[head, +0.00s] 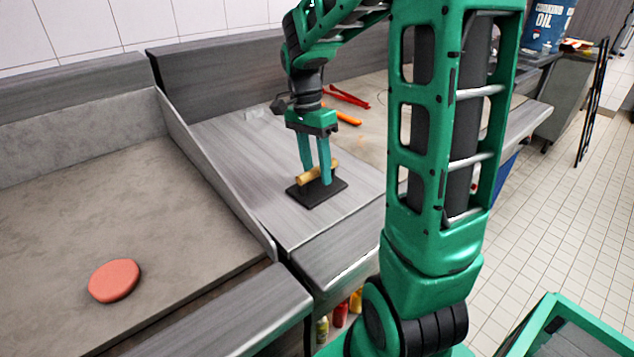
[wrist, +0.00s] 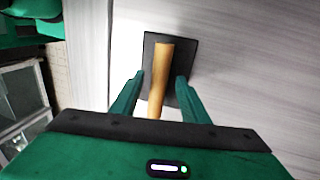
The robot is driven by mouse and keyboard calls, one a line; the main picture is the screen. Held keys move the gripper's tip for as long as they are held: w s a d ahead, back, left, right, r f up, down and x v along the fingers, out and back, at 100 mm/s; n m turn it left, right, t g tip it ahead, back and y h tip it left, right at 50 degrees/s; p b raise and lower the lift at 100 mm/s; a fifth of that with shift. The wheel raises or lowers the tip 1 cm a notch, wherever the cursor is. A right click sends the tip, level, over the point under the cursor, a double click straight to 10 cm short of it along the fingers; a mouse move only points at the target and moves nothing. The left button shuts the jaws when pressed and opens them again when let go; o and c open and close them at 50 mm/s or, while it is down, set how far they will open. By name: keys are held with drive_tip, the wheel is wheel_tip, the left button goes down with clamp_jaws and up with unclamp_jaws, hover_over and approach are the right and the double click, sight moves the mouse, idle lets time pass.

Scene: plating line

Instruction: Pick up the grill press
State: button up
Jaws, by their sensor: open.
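The grill press (head: 325,190) has a flat black plate and a cylindrical wooden handle (head: 311,174). It sits on the grey counter to the right of the griddle. In the wrist view its plate (wrist: 185,60) lies flat below and its handle (wrist: 160,75) runs between my fingers. My gripper (head: 316,178) is open, pointing down, with one green finger on each side of the handle. In the wrist view there are gaps between the fingers and the handle (wrist: 160,85). The plate's near part is hidden by the handle and the gripper body.
A griddle (head: 190,215) with a raised side wall holds a red patty (head: 114,281). Red tongs (head: 347,97) and an orange-handled item (head: 348,118) lie behind the press. Bottles (head: 341,315) stand on a shelf below. The counter around the press is clear.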

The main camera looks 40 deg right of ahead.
drive_tip(key=shift+s+f, duration=0.1)
drive_tip(key=shift+f, duration=0.3)
clamp_jaws()
idle(1.2)
